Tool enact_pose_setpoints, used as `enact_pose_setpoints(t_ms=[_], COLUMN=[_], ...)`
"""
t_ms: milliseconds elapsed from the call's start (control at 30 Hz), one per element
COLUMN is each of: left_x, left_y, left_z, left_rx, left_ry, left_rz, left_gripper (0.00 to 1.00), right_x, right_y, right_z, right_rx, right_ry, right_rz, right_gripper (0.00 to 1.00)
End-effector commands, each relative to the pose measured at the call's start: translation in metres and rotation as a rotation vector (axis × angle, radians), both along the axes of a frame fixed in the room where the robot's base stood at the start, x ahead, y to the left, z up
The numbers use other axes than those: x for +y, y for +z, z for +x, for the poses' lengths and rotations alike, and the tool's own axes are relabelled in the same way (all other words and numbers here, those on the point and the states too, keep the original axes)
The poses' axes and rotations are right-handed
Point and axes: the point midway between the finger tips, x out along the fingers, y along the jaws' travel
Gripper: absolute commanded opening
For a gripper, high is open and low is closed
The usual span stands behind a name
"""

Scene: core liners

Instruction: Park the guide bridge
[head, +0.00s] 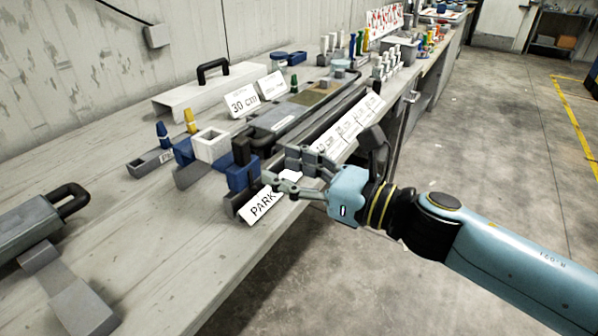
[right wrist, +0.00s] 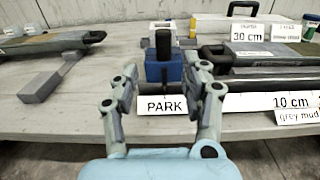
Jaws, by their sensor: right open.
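The guide bridge, a blue block (head: 240,176) with an upright black grip (head: 241,151), sits at the near end of the dark rail, just behind the white PARK label (head: 262,204). In the right wrist view the blue block (right wrist: 158,70) and its black grip (right wrist: 163,44) stand upright between my fingers, with the PARK label (right wrist: 162,104) below. My right gripper (head: 283,168) is open, its fingers pointing at the bridge from the bench's front side. I cannot tell whether a finger touches it. My left gripper is not in view.
A white block (head: 210,145) stands behind the bridge. A grey case with a black handle (head: 40,222) and a grey block (head: 84,312) lie at the left. A 30 cm sign (head: 242,101) and a handled white channel (head: 205,90) are farther back. The bench front at lower left is clear.

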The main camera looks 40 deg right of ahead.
Motion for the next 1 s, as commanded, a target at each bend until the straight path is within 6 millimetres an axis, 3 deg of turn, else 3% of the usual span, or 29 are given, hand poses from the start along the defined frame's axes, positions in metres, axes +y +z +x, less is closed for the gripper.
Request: enact_pose_setpoints(t_ms=[300, 900, 1000], left_x=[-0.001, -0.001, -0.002], left_y=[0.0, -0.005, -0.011], left_z=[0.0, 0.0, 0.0], left_rx=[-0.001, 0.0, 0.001], left_ry=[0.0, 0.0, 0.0], left_rz=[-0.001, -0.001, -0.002], left_gripper=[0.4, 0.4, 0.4], right_x=[-0.008, -0.007, -0.014], right_y=[0.0, 0.0, -0.033], right_z=[-0.02, -0.015, -0.01], right_rx=[-0.001, -0.014, 0.038], right_ry=[0.0, -0.006, -0.043], right_rz=[0.0, 0.011, 0.044], right_gripper=[0.46, 0.46, 0.46])
